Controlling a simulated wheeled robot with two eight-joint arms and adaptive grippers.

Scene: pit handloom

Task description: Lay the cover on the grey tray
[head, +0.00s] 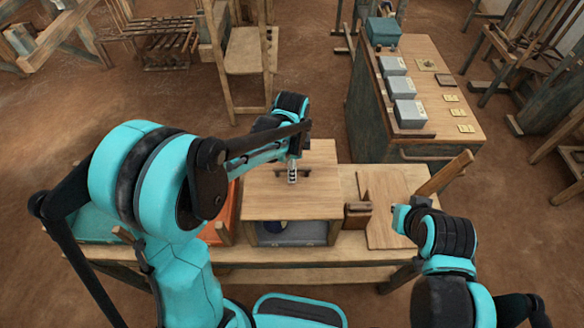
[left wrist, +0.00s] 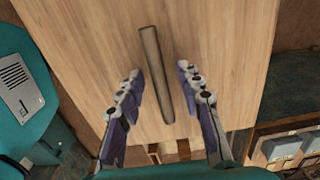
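The cover appears to be the pale wooden board (head: 265,205) with a dark bar handle, standing at the middle of the near table. In the left wrist view the board (left wrist: 85,60) fills the middle, and its bar handle (left wrist: 152,70) runs lengthwise. My left gripper (head: 292,178) is over the board at the handle. In the wrist view its fingers (left wrist: 162,82) are apart, on either side of the bar, with gaps to both sides. A grey tray (head: 300,238) shows in the opening under the board's front edge; most of it is hidden.
A dark blue round thing (head: 273,227) shows beneath the board. A brown wooden block (head: 356,217) and another flat panel (head: 380,190) lie to its right. An orange container (head: 228,215) is on its left. A bench with grey boxes (head: 407,113) stands behind.

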